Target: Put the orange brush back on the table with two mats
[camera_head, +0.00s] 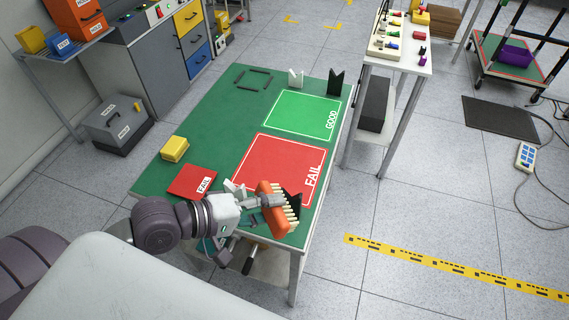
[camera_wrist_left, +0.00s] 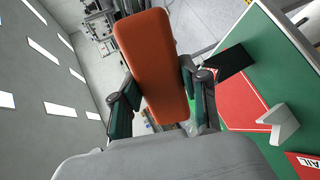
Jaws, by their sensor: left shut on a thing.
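The orange brush (camera_head: 268,211) with pale bristles is held in my left gripper (camera_head: 262,203), at the near right part of the green table (camera_head: 215,130). The brush overlaps the near edge of the red FAIL mat (camera_head: 270,160) in the head view; its height above the table is hard to tell. The green GOOD mat (camera_head: 300,112) lies farther back. In the left wrist view, the brush (camera_wrist_left: 153,62) has its smooth orange back towards the camera, between the fingers of the left gripper (camera_wrist_left: 160,98). My right gripper is not in view.
White (camera_head: 235,189) and black (camera_head: 293,201) profile pieces stand close around the brush. A red FAIL block (camera_head: 193,182) and yellow box (camera_head: 174,149) sit on the table's left. A narrow white table (camera_head: 399,66) stands beyond its far right edge. Both mats look largely clear.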

